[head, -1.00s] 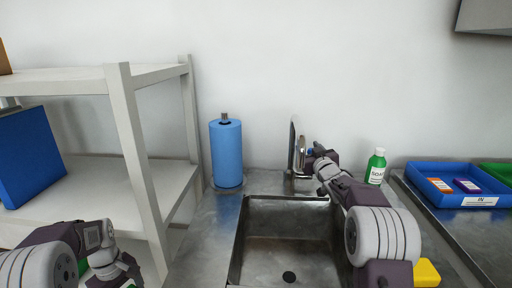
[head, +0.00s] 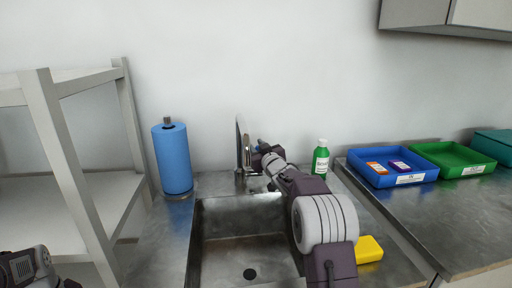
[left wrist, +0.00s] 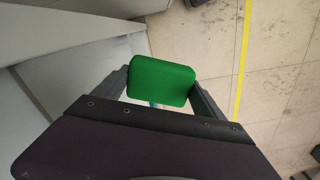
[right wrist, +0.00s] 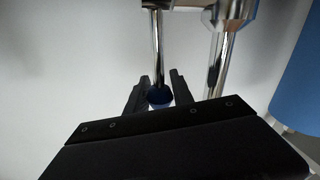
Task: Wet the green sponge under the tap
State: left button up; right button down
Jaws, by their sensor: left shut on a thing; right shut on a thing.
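The green sponge (left wrist: 160,82) sits between the fingers of my left gripper (left wrist: 163,90) in the left wrist view, held over the floor. In the head view only part of my left arm shows at the lower left, and the sponge is out of sight. The chrome tap (head: 243,150) stands at the back of the sink. My right gripper (head: 262,152) is at the tap's right side. In the right wrist view it is shut on the blue-ended tap handle (right wrist: 160,97) below a chrome rod. I see no water running.
The steel sink (head: 225,250) lies below the tap, partly covered by my right arm. A blue paper roll (head: 172,160) stands left, a green bottle (head: 320,160) right. A yellow sponge (head: 368,249) lies right of the sink. A blue tray (head: 350,165) and shelf (head: 75,170) flank the counter.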

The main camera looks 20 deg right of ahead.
dwell(0.8)
pick_arm(q)
jog(key=shift+f+b, duration=0.4)
pick_arm(e)
jog(key=b, duration=0.2)
jog(key=s+t+b, duration=0.1)
jog(key=b, duration=0.2)
jog(key=t+b, duration=0.1)
jog(key=b, duration=0.1)
jog(key=shift+s+a+f+b, duration=0.25)
jog(key=shift+s+f+b, duration=0.1)
jog(key=shift+s+f, duration=0.05)
jog(key=shift+s+r+n+t+b, duration=0.25)
jog(key=shift+r+n+t+b, duration=0.1)
jog(key=shift+b, duration=0.15)
jog(key=shift+r, duration=0.2)
pick_arm(q)
notch_tip(320, 180, down, 8)
jog(key=shift+s+f, duration=0.25)
jog(key=shift+s, duration=0.05)
pick_arm(e)
jog(key=c, duration=1.1)
grip_release()
jog(key=shift+s, duration=0.1)
